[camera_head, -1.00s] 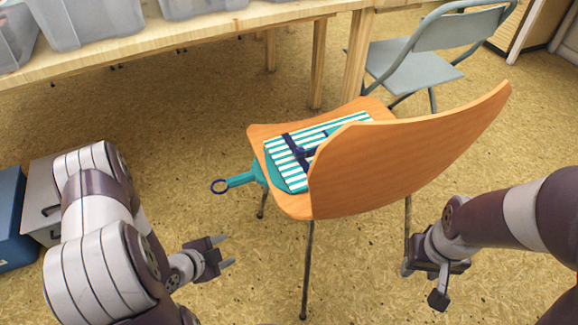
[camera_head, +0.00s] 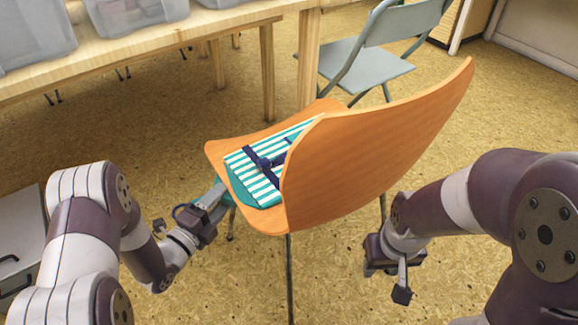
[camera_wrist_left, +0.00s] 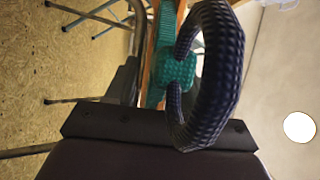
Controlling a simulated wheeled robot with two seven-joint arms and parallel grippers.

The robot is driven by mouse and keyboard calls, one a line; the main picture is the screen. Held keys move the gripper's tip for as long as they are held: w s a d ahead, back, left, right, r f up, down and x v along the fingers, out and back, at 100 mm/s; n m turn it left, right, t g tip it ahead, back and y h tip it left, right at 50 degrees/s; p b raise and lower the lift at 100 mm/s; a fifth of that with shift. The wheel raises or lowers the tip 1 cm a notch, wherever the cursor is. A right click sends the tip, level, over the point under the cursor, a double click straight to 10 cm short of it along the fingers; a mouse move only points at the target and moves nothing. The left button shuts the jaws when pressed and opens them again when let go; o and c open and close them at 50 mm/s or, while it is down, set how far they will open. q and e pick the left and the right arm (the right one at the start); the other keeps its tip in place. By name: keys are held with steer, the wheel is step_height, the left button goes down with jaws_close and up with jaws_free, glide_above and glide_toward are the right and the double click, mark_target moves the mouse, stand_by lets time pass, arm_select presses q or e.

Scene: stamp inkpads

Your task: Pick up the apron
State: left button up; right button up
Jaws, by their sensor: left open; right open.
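The apron (camera_head: 262,178), teal and white striped with dark navy straps, lies folded on the seat of the orange chair (camera_head: 380,150). The chair's backrest hides part of it. In the left wrist view, a teal strap (camera_wrist_left: 160,50) ends in a dark navy loop (camera_wrist_left: 222,70) close in front of the camera. My left gripper (camera_head: 212,195) is open beside the seat's left edge, at the strap and loop end. It covers most of that strap in the head view. I cannot tell whether the strap is between the fingers. My right gripper (camera_head: 388,280) is open and empty, right of the chair.
A wooden table (camera_head: 200,35) with grey plastic bins (camera_head: 130,12) stands at the back left. A grey folding chair (camera_head: 365,65) stands behind the orange chair. A grey box (camera_head: 20,235) is at the left edge. Floor is clear between the chair and my right arm.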

arm_select(q)
steer(key=shift+w+d+f, duration=0.2)
steer(key=shift+w+d, duration=0.2)
steer(key=shift+w, duration=0.2)
steer(key=shift+w+d+r, duration=0.1)
steer(key=shift+w+r, duration=0.1)
jaws_close()
